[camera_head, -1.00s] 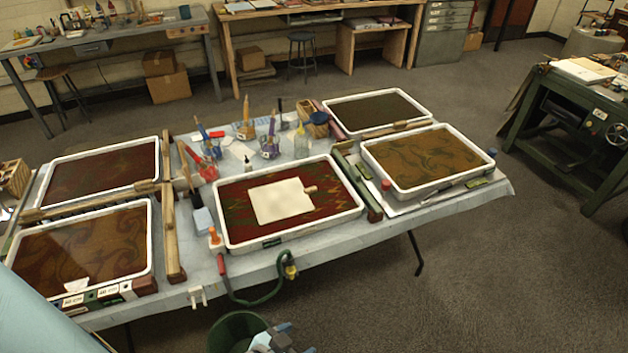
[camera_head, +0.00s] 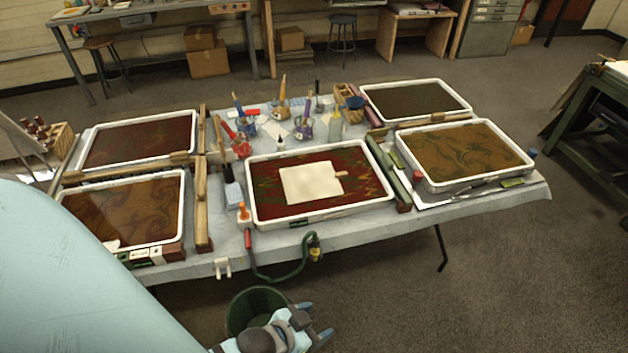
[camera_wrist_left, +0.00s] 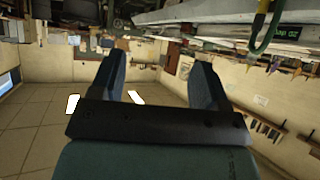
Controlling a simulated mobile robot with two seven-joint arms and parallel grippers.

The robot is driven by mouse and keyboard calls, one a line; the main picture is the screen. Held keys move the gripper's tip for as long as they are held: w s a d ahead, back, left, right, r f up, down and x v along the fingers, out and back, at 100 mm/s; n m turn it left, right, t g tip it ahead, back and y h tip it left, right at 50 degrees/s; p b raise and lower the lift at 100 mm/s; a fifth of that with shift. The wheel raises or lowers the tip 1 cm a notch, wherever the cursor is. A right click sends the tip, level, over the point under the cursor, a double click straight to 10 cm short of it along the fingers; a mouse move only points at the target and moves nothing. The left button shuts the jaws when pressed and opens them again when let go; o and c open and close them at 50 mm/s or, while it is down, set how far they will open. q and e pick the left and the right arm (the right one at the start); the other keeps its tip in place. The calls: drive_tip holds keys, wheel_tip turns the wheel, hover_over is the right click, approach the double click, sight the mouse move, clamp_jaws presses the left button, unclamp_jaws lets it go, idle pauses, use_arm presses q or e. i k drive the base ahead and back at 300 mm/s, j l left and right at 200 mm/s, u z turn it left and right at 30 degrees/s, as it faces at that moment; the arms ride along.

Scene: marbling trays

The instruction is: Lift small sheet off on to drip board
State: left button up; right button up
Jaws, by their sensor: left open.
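A small cream sheet (camera_head: 312,183) with a short tan tab at its right end lies in the middle tray (camera_head: 321,214), over a dark red and green patterned surface. I cannot tell whether it floats or rests on something. No separate drip board can be made out with certainty. My left gripper (camera_head: 317,322) is low at the bottom of the head view, in front of the table and well away from the sheet. In the left wrist view, its two dark fingers (camera_wrist_left: 160,65) are apart with nothing between them. My right gripper is not in view.
Other trays stand left (camera_head: 184,218) and right (camera_head: 530,170), parted by wooden rails (camera_head: 202,215). Jars and brushes stand behind the middle tray. A green hose (camera_head: 290,272) hangs off the front edge. A green bucket (camera_head: 236,318) stands beside my left gripper.

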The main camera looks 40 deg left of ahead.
sight(304, 183)
drive_tip(key=i+l+u, duration=0.15)
drive_tip(key=l, duration=0.15)
drive_tip(key=l+u, duration=0.15)
drive_tip(key=l, duration=0.15)
drive_tip(key=i+l+u, duration=0.15)
drive_tip(key=l, duration=0.2)
drive_tip(key=i+l+u, duration=0.3)
drive_tip(key=i+u, duration=0.15)
drive_tip(key=i+l+u, duration=0.65)
drive_tip(key=i, duration=0.25)
drive_tip(key=i+l+u, duration=0.25)
drive_tip(key=i, duration=0.25)
